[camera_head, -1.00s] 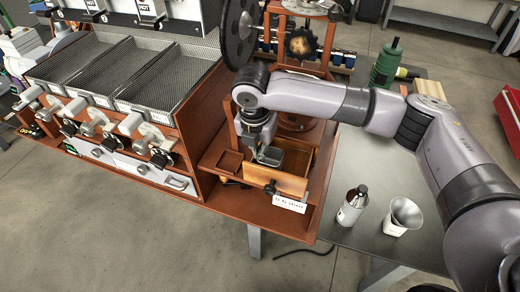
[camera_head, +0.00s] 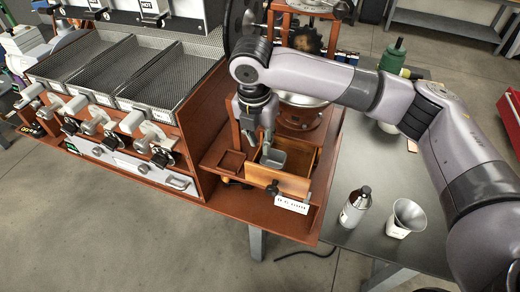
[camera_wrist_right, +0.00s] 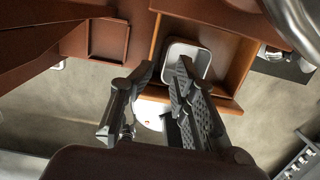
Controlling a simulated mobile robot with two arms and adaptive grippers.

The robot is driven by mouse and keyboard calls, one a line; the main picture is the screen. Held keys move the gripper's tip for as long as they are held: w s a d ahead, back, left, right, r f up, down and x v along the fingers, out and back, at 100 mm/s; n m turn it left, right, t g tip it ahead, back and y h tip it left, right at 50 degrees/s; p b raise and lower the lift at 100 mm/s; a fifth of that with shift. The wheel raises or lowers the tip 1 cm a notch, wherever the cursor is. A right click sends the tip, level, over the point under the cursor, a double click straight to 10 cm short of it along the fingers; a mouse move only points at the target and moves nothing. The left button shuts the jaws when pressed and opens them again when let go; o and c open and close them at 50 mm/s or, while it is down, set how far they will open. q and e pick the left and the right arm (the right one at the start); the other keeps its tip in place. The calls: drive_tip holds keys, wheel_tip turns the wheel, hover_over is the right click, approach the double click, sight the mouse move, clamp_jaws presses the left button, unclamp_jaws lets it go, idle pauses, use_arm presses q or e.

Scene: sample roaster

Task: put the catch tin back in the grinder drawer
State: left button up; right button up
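The catch tin (camera_head: 273,158), a small grey metal box with an open top, is inside the wooden grinder drawer (camera_head: 279,181), toward its left side. The drawer is pulled out, with a dark knob on its front. In the right wrist view, the tin (camera_wrist_right: 186,50) shows beyond my fingertips, inside the drawer (camera_wrist_right: 235,58). My right gripper (camera_wrist_right: 163,75) has its fingers apart, with one finger overlapping the tin's near part in the picture. I cannot tell whether it touches the tin. In the head view, the right gripper (camera_head: 262,142) is just above the tin. My left gripper is not in view.
A square recessed tray (camera_head: 231,162) lies left of the drawer. A white label (camera_head: 291,204) is on the front ledge. A bottle (camera_head: 355,206) and a metal cup (camera_head: 405,217) stand on the table at right. The sample roaster trays (camera_head: 170,80) are at left.

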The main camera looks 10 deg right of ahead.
wheel_tip(320, 180, up, 8)
drive_tip(key=shift+s+a+b, duration=0.3)
drive_tip(key=shift+s, duration=0.15)
